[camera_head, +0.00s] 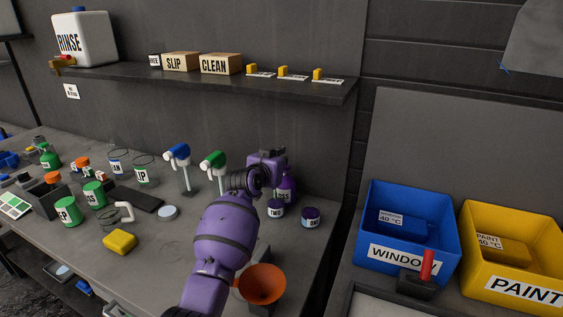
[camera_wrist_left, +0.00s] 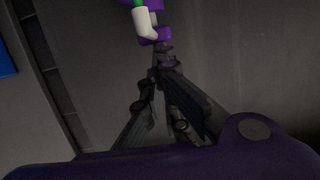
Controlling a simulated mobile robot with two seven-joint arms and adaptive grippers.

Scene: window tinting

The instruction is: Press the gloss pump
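In the left wrist view the dark fingers (camera_wrist_left: 163,76) converge and look shut and empty. A purple pump part (camera_wrist_left: 154,35) with a white nozzle (camera_wrist_left: 141,20) shows just beyond the fingertips. I cannot tell whether they touch. My right gripper is not in view.
An orange funnel (camera_head: 262,284) is nearer me. A shelf (camera_head: 190,77) runs above the bench; a blue bin (camera_head: 370,240) is to the right.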

